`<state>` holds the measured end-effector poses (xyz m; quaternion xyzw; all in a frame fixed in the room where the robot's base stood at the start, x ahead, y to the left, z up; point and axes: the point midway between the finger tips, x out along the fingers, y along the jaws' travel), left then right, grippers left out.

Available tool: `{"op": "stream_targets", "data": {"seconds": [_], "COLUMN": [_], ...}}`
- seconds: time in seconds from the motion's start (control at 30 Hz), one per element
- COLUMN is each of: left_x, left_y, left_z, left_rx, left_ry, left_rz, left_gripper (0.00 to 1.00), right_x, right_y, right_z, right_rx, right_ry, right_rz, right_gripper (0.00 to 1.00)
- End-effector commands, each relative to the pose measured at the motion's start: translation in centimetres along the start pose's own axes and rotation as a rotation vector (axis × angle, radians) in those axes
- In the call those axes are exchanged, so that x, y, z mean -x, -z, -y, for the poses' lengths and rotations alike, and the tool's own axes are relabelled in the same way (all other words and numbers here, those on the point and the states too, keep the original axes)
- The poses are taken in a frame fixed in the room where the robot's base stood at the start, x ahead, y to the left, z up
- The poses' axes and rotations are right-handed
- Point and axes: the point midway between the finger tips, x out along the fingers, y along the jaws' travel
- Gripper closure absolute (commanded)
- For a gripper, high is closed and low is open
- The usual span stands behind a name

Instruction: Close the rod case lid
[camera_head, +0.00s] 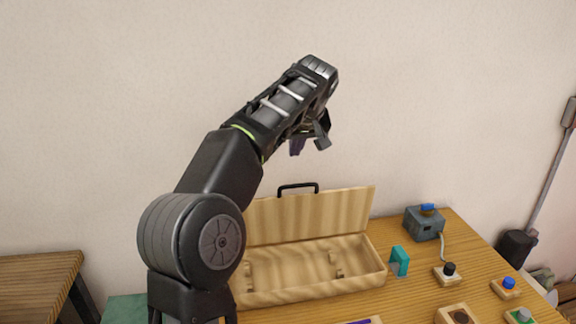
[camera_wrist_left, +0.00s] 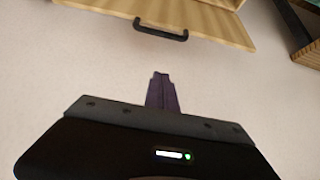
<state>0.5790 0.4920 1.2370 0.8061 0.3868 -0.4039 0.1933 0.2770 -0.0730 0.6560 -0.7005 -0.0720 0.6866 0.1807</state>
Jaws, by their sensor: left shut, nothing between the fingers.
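The wooden rod case (camera_head: 310,288) sits on the table with its lid (camera_head: 325,214) standing open against the wall side. A black handle (camera_head: 298,187) is on the lid's upper edge. My left gripper (camera_head: 309,146) is above the case, higher than the lid and apart from it. In the left wrist view its dark purple fingers (camera_wrist_left: 161,92) are together with nothing between them. The lid (camera_wrist_left: 205,22) and its handle (camera_wrist_left: 160,30) show beyond the fingertips, with a clear gap. Part of the case's left side is hidden behind my left arm. My right gripper is not in view.
A teal block (camera_head: 399,261) stands just right of the case. A grey box with a blue top (camera_head: 424,223) is at the back right. Several small knobbed blocks, one with a black knob (camera_head: 447,272), stand on the table's right side. The wall is close behind.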

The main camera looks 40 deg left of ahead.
Motion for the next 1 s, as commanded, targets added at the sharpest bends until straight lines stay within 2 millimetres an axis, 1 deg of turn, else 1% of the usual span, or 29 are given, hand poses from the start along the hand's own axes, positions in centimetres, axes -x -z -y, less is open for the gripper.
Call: {"op": "stream_targets", "data": {"seconds": [0.37,0.57,0.67,0.77,1.0], "left_x": [-0.1,-1.1,-2.3,-4.0,-9.1], "left_y": [0.0,0.0,0.0,0.0,0.1], "left_z": [0.0,0.0,0.1,0.0,0.1], "left_rx": [-0.001,0.000,0.000,0.000,-0.001], "left_ry": [0.000,0.001,0.002,0.003,0.004], "left_rz": [0.000,0.001,0.002,0.003,0.004], "left_gripper": [1.00,1.00,1.00,1.00,1.00], "right_x": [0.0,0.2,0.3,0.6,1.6], "right_y": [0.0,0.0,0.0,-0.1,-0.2], "right_z": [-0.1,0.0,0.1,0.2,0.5], "right_rx": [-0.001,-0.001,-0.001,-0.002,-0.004], "right_ry": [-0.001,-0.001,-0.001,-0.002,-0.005], "right_rz": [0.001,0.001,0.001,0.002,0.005], "right_gripper": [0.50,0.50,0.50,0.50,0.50]}}
